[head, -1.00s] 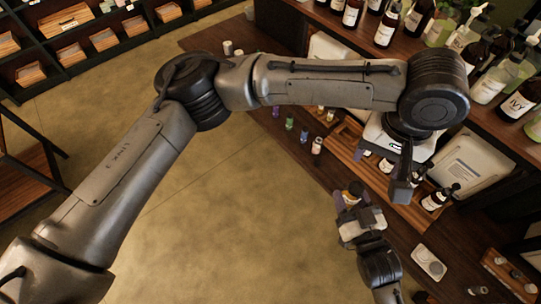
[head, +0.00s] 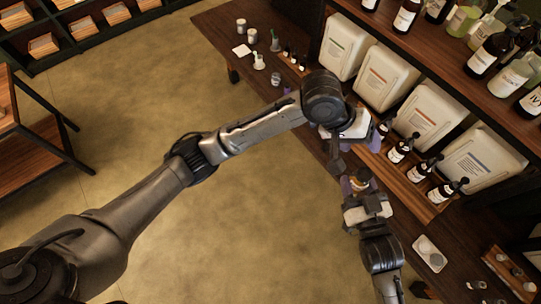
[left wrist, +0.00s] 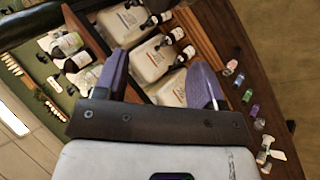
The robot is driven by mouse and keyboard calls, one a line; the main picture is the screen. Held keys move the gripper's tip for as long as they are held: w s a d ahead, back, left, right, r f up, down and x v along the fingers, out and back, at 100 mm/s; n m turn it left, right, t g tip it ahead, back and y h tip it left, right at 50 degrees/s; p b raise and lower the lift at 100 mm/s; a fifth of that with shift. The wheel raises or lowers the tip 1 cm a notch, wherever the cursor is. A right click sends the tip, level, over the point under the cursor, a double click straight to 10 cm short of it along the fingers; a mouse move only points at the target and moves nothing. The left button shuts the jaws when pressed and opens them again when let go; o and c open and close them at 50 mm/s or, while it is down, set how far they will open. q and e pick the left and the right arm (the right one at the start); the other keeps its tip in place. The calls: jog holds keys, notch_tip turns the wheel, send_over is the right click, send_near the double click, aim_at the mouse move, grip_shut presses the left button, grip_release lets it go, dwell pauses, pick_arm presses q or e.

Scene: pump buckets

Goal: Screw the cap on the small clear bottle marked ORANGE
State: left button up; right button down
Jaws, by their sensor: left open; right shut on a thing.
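My right gripper (head: 360,186) is shut on a small bottle (head: 359,174) with amber colour showing between its purple fingers. Its label and top are too small to read, so I cannot tell whether it is the ORANGE one or whether a cap is on it. My left gripper (head: 379,136) is open, just beyond and above the right one. In the left wrist view its purple fingers (left wrist: 160,80) stand wide apart, with nothing between them. A pale plate (head: 429,253) with small round pieces, too small to identify, lies on the bench at the right.
Dark pump bottles (head: 402,148) stand in a wooden tray, with white canisters (head: 412,103) behind them. Small coloured bottles (left wrist: 247,95) stand in a row along the bench edge. A small wooden rack (head: 507,270) is at the lower right. Open floor lies left of the bench.

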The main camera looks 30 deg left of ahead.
pick_arm(q)
jog(key=s+a+f+n+t+y, duration=0.1)
jog(key=s+a+f+n+t, duration=0.2)
jog(key=a+f, duration=1)
jog(key=s+a+f+m+y, duration=0.2)
jog(key=s+a+f, duration=0.1)
jog(key=s, duration=0.6)
jog(key=s+a+f+m+g+y, duration=0.1)
jog(key=s+a+f+m+y, duration=0.1)
jog(key=s, duration=0.7)
jog(key=s+a+f+m+y, duration=0.2)
jog(key=s+a+f, duration=0.2)
jog(key=s, duration=0.6)
jog(key=shift+a+f+g+y, duration=0.3)
jog(key=shift+a+g, duration=0.1)
jog(key=shift+r, duration=0.15)
pick_arm(e)
jog(key=shift+r, duration=0.25)
pick_arm(q)
jog(key=shift+w+r+p, duration=0.1)
jog(key=shift+r+p, duration=0.8)
jog(key=shift+p, duration=0.2)
pick_arm(e)
jog(key=shift+r, duration=0.8)
